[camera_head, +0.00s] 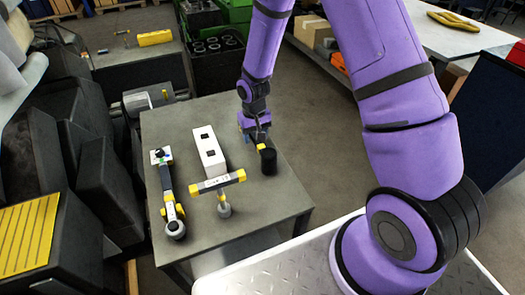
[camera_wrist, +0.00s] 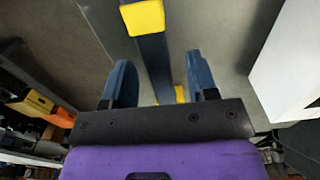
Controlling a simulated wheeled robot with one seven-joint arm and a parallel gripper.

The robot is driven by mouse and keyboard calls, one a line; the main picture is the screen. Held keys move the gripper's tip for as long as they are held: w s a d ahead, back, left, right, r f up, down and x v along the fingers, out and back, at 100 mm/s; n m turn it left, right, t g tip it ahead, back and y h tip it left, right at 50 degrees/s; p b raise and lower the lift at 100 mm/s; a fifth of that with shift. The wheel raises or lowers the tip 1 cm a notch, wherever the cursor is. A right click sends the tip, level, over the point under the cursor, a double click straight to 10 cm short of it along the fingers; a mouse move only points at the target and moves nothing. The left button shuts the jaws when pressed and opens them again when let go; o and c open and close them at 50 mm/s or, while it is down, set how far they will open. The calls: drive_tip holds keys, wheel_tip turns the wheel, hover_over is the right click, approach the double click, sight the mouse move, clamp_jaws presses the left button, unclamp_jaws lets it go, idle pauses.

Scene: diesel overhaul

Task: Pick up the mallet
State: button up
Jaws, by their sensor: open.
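The mallet lies on the grey table, with its black cylindrical head (camera_head: 268,161) at the near end, just in front of my gripper (camera_head: 256,137). In the wrist view its dark handle (camera_wrist: 154,60) runs between my two blue fingers (camera_wrist: 163,82), with a yellow band near the top and another yellow part lower down. The fingers are open, one on each side of the handle, with gaps showing. Most of the handle is hidden by my gripper in the head view. The mallet's head is out of the wrist view.
A white box (camera_head: 209,150) lies left of my gripper; it also shows in the wrist view (camera_wrist: 291,60). The grey table's (camera_head: 258,204) front right is clear.

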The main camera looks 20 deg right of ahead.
sight(255, 135)
drive_tip(key=shift+f, duration=1)
clamp_jaws()
drive_tip(key=shift+r, duration=0.1)
wheel_tip(255, 135, up, 10)
drive_tip(key=shift+f, duration=0.1)
idle(0.5)
